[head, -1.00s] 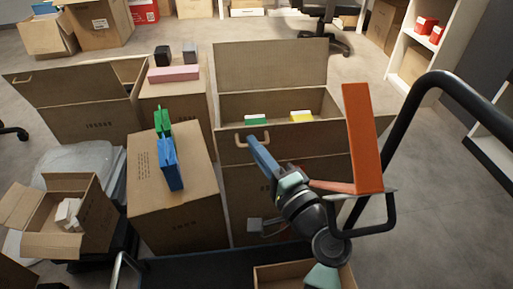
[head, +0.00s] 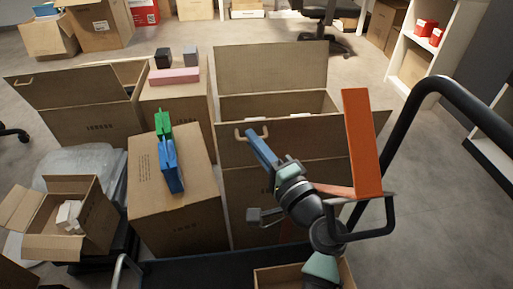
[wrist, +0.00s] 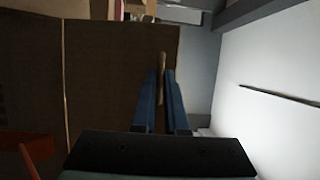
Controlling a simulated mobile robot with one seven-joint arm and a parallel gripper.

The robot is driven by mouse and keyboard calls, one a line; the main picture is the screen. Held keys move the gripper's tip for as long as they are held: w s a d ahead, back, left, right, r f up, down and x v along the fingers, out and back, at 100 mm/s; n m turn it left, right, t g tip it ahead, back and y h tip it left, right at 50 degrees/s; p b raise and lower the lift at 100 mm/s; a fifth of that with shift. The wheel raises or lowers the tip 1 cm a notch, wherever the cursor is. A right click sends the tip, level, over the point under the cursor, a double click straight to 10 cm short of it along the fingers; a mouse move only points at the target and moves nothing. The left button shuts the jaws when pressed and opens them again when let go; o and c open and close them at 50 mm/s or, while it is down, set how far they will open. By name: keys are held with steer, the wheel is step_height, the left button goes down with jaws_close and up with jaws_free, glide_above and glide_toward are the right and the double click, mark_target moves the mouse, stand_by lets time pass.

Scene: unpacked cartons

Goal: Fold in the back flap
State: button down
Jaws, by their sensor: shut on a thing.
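The large open carton (head: 243,205) stands in the middle of the head view. Its far flap (head: 270,68) stands upright along the back. Its near flap (head: 310,135) is raised and carries a tan handle (head: 240,133). My gripper (head: 251,134) comes from the lower right, and its blue fingers are shut on this handle. In the wrist view the handle (wrist: 162,68) is pinched between the blue fingers, beside the dark cardboard of the near flap (wrist: 110,90). The near flap hides most of the carton's inside.
A closed carton (head: 185,220) with a blue item (head: 170,165) and a green item (head: 162,122) on it stands just left. Another open carton (head: 90,120) is at the far left. A white shelf (head: 400,45) stands right. Bare floor (head: 435,190) lies on the right.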

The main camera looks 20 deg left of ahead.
steer(key=shift+r, duration=0.1)
steer(key=c, duration=0.9)
jaws_free()
steer(key=shift+c, duration=0.2)
steer(key=shift+s, duration=0.1)
